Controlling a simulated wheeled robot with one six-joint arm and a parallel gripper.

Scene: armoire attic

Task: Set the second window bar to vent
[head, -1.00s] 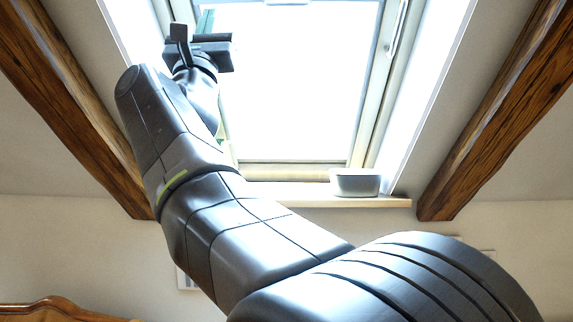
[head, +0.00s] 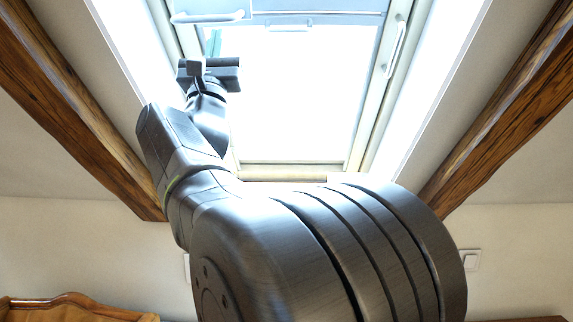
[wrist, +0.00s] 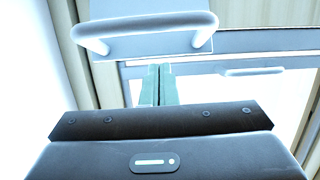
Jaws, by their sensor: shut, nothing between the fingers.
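A pale bar handle (head: 208,17) is on a grey panel at the upper left of the roof window in the head view. It shows large at the top of the wrist view (wrist: 145,22). A smaller bar (head: 290,28) is farther right, also in the wrist view (wrist: 252,71). A third handle (head: 397,45) is on the right frame. I cannot tell which bar counts as second. My gripper (head: 213,42) is at the window's left side, below the large bar. Its green fingers (wrist: 158,84) are together, empty, and seem apart from the bars.
The bright window pane (head: 290,105) fills the middle. Wooden beams flank it on the left (head: 75,110) and right (head: 500,110). Wooden furniture (head: 70,307) stands at the lower left. My arm covers the lower middle of the head view.

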